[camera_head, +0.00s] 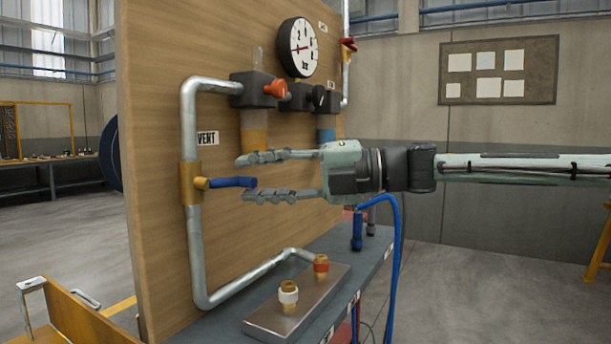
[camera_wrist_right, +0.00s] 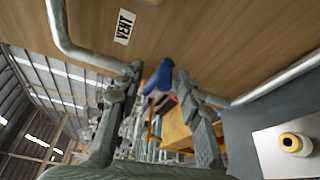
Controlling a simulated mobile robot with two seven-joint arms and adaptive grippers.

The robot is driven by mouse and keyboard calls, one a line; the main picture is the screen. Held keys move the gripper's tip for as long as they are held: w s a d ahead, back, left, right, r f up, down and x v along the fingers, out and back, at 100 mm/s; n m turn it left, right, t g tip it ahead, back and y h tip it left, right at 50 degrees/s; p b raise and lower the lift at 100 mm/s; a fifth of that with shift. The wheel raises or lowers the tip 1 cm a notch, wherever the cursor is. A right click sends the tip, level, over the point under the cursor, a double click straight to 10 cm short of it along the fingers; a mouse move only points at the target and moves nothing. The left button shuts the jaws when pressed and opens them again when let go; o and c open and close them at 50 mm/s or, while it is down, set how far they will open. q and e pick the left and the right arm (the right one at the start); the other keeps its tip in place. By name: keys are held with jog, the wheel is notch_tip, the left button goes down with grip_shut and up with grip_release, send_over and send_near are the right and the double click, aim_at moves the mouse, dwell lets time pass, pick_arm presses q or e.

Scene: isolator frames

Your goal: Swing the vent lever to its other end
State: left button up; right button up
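The vent lever (camera_head: 232,182) has a blue handle and sits on a brass valve body (camera_head: 190,183) in a grey pipe, below and left of the VENT label (camera_head: 208,138). The handle points right, roughly level, in the head view. My right gripper (camera_head: 262,176) is open, one finger above the handle's height and one below. In the right wrist view the blue lever (camera_wrist_right: 160,78) shows between the two open fingers (camera_wrist_right: 158,88); I see no clear contact. My left gripper is not in view.
A wooden panel (camera_head: 165,60) carries the pipes, a round gauge (camera_head: 299,47) and an orange-red knob (camera_head: 277,88). Below, a metal block (camera_head: 262,321) with two fittings stands on a grey ledge (camera_head: 350,268). A blue hose (camera_head: 397,240) hangs beneath my right arm.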

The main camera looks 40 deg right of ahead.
jog(key=f+v, duration=0.1)
jog(key=v, duration=0.8)
jog(key=shift+s+d+r, duration=0.25)
jog(key=shift+s+r, duration=0.15)
jog(key=shift+r, duration=0.05)
jog(key=shift+c, duration=0.4)
